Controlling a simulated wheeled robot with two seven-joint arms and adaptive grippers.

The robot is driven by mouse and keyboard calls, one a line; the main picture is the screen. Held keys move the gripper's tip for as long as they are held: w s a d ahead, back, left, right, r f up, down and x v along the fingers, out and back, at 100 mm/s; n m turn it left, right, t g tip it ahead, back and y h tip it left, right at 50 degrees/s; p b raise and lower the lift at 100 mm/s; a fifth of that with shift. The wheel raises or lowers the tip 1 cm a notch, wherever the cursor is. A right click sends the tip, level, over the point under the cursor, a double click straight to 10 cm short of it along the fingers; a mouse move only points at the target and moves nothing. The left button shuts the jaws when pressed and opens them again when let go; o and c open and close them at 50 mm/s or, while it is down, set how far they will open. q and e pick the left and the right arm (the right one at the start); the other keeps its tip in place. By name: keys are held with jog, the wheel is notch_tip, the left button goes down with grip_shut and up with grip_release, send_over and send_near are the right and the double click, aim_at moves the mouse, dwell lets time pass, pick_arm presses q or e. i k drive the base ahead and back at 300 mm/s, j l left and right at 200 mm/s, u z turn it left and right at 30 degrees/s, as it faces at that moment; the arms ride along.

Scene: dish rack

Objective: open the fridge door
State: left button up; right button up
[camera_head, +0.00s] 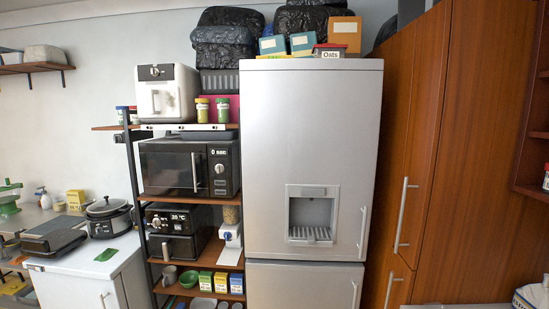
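The fridge (311,120) is tall and light silver-grey and stands in the middle of the head view. Its upper door is shut and has a recessed dispenser (312,215). A slim vertical door handle (363,232) sits low on the upper door's right edge. A lower door (300,287) is also shut, with its own handle (354,295) at the right. Neither of my grippers shows in the view.
A shelf rack with a microwave (188,168) stands left of the fridge. Brown wooden cabinets (425,130) stand close on the right, with a long handle (402,215). A white counter (90,260) is at the left.

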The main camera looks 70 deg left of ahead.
aim_at(307, 122)
jog(key=u, duration=2.15)
